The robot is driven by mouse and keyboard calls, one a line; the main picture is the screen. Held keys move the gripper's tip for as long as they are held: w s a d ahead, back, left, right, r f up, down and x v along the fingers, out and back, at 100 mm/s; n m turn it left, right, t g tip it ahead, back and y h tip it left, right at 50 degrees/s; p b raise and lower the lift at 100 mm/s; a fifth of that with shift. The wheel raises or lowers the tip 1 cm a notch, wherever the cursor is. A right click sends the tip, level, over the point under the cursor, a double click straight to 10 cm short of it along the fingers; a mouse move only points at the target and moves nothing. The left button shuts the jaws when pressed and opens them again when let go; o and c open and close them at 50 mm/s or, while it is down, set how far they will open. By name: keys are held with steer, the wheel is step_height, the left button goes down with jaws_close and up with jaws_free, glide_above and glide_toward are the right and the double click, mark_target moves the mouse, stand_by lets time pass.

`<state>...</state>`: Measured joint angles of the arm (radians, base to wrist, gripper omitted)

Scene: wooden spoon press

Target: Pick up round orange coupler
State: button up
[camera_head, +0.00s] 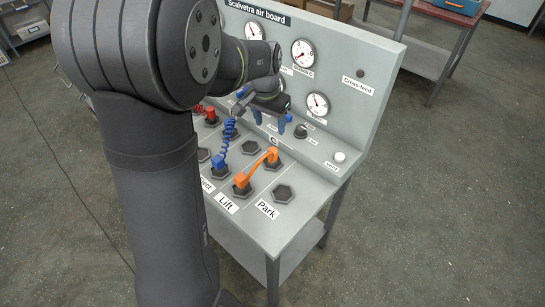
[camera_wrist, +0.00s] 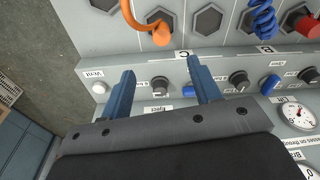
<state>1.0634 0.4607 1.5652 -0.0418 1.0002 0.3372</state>
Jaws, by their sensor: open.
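An orange hose with a coupler at each end shows in the head view. Its far end, the round orange coupler (camera_head: 272,155), sits on a hexagonal socket by the label C; it also shows in the wrist view (camera_wrist: 161,36) at the top centre. The near end, a squarer orange coupler (camera_head: 240,181), sits on the socket above the Lift label. My gripper (camera_head: 272,121) is open and empty, with blue fingers, above the back of the console. In the wrist view, its fingers (camera_wrist: 160,76) are spread below the round coupler, apart from it.
A coiled blue hose (camera_head: 229,131) with a blue coupler (camera_head: 219,161) stands left of the orange hose. A red coupler (camera_head: 211,117) is further back. The upright gauge panel (camera_head: 345,75) rises behind my gripper. Knobs (camera_head: 300,131) line its foot. The Park socket (camera_head: 283,193) is empty.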

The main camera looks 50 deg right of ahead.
mark_target(272, 150)
steer(key=f, duration=0.5)
steer(key=d+f, duration=0.1)
steer(key=f, duration=0.4)
steer(key=d+f, duration=0.1)
steer(key=f, duration=0.4)
steer(key=shift+w+f, duration=0.2)
steer(key=shift+w, duration=0.15)
steer(key=shift+c, duration=0.5)
steer(key=c, duration=1)
